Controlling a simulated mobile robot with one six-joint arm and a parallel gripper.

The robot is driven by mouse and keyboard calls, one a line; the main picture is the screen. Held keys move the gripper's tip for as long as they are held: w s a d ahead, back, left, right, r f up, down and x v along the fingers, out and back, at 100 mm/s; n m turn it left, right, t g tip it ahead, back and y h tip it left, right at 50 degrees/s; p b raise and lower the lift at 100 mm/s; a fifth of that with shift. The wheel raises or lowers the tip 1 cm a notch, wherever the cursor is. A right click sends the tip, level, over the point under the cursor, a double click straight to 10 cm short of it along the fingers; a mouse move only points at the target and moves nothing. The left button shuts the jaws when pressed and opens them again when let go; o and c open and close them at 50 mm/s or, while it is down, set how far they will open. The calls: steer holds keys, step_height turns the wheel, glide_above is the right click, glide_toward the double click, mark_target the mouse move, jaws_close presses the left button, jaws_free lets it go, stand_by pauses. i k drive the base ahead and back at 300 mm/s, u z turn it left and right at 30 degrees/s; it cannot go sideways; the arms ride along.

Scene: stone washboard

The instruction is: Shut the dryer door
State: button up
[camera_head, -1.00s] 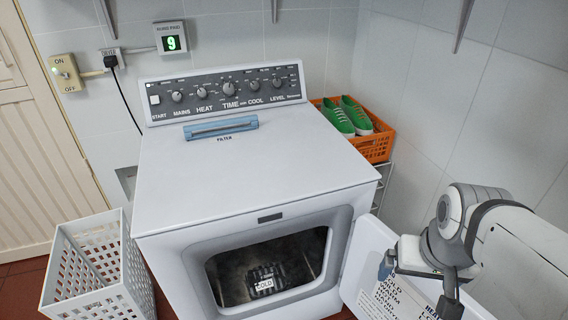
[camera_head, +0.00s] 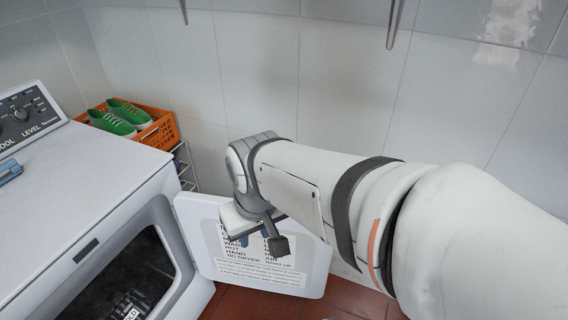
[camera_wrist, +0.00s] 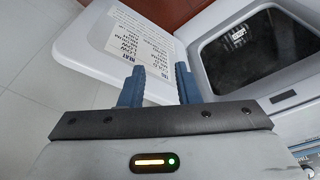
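The white dryer (camera_head: 70,205) stands at the left, with its front opening (camera_head: 125,275) uncovered. The dryer door (camera_head: 300,276) is swung wide open to the right, its inner face with printed label towards the head camera. In the wrist view the door (camera_wrist: 85,32) fills the upper left, and the dark opening (camera_wrist: 255,48) is at the upper right. My gripper (camera_head: 256,240) hangs over the door's inner face. Its two blue fingers (camera_wrist: 160,86) are apart with nothing held between them. I cannot tell whether they touch the door.
An orange crate (camera_head: 163,131) with green shoes (camera_head: 112,122) sits on a rack behind the dryer. A tiled wall (camera_head: 330,85) stands behind the door and arm. Red floor (camera_head: 335,306) shows below the door. A dark item with a label (camera_head: 130,306) lies inside the drum.

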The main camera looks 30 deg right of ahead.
mark_target(304, 272)
steer(key=z, duration=0.3)
steer(key=k, duration=1.05)
steer(key=z, duration=0.85)
steer(key=i, duration=1.4)
steer(key=u, duration=0.05)
